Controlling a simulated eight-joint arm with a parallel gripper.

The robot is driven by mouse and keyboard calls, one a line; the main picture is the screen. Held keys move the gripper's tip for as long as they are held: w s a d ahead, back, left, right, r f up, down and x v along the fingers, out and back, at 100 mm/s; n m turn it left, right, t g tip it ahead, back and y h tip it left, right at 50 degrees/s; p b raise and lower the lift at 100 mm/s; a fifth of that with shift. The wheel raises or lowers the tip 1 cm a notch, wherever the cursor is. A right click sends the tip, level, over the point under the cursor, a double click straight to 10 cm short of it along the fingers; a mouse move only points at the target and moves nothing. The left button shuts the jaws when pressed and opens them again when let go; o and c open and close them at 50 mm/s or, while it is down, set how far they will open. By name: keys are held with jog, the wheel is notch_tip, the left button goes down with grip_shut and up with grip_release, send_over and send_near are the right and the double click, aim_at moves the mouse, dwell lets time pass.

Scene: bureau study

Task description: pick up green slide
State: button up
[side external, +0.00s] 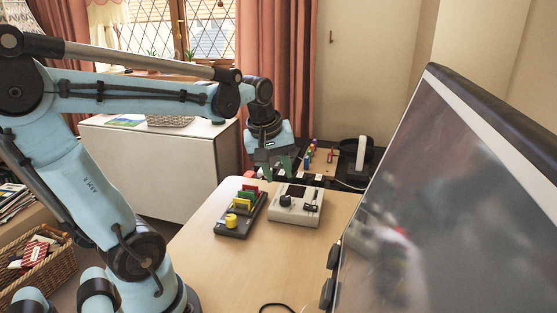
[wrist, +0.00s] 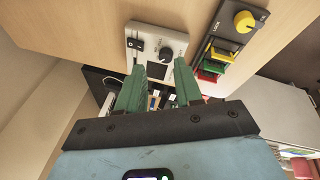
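The green slide (side external: 247,196) stands upright between a yellow slide (side external: 242,207) and a red slide (side external: 251,188) in a dark panel (side external: 252,221) with a yellow knob (side external: 231,220). In the wrist view the green slide (wrist: 214,67) is at the upper right, partly hidden by its neighbours. My gripper (side external: 273,168) has green fingers and is above and beyond the panel, near the far table edge. In the wrist view my gripper (wrist: 158,80) is open, with a wide empty gap between its fingers. The panel lies right of the fingers there.
A white control box (side external: 297,207) with a black knob and a switch stands right of the panel. A large monitor (side external: 440,200) fills the right side. A dark shelf (side external: 330,177) with small coloured items lies beyond the table.

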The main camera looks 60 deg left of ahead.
jog(key=s+a+n+g+h, duration=0.1)
jog(key=s+a+n+g, duration=0.2)
jog(key=a+n, duration=1.1)
jog(key=f, duration=0.7)
jog(key=shift+a+f, duration=0.2)
jog(key=shift+f, duration=0.1)
jog(key=f, duration=0.2)
jog(key=w+f, duration=0.1)
jog(key=f, duration=0.1)
jog(key=shift+f, duration=0.6)
jog(key=shift+c, duration=0.4)
grip_shut()
